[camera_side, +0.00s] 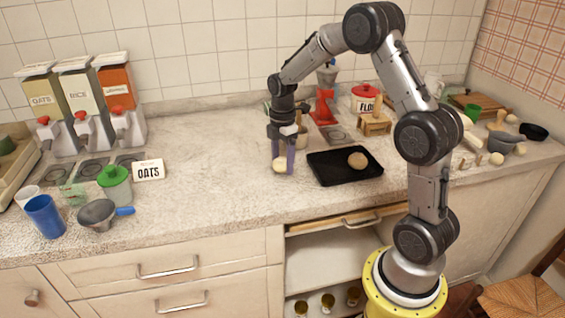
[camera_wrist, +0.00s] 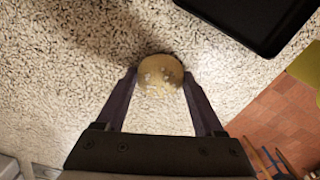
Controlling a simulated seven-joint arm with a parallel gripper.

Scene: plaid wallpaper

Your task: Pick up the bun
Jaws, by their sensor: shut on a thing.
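A small pale tan bun (camera_side: 281,165) is at my gripper's fingertips, on or just above the counter to the left of the black tray. In the wrist view the bun (camera_wrist: 160,72) shows as a round tan shape between the two fingers. My gripper (camera_side: 283,163) points down and is shut on this bun, one finger on each side; it also shows in the wrist view (camera_wrist: 159,76). A second round bun (camera_side: 357,160) lies on the black tray (camera_side: 326,176). I cannot tell whether the held bun touches the counter.
The black tray's corner (camera_wrist: 268,40) is at the upper right in the wrist view. Dispensers (camera_side: 88,100), a blue cup (camera_side: 45,215) and a saucepan (camera_side: 97,214) stand at the left. A flour canister (camera_side: 365,99) is behind the tray.

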